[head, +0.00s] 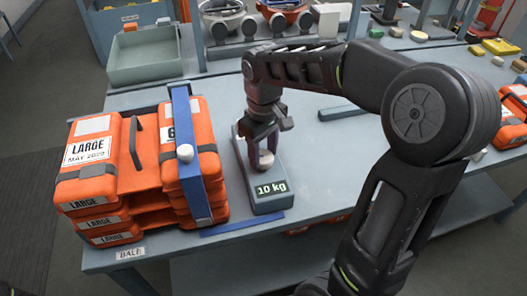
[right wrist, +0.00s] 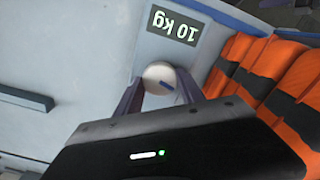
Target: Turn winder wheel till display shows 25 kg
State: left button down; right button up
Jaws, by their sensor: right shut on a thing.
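The winder is a grey box (head: 257,141) on the bench, right of the orange bale. Its display (head: 270,188) reads 10 kg; it also shows upside down in the right wrist view (right wrist: 173,31). The winder wheel is a pale round knob (right wrist: 158,75) with a short blue mark, on the box just behind the display. My right gripper (head: 263,151) points down over the box and is shut on the wheel, one finger on each side. In the head view the fingers partly hide the wheel. My left gripper is not in view.
A bale of stacked orange packs (head: 90,173) marked LARGE, with a blue strap (head: 191,172) over it, stands close left of the winder. A grey-green tray (head: 144,70) is at the back left. A dark bar (head: 345,113) lies right of the winder. Bare bench lies between.

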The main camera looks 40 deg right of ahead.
aim_at(263, 157)
jog(key=shift+m, duration=0.6)
jog(key=o, duration=1.4)
jog(key=shift+c, duration=0.2)
jog(key=shift+r, duration=0.1)
notch_tip(263, 157, up, 8)
jog(key=shift+f, duration=0.15)
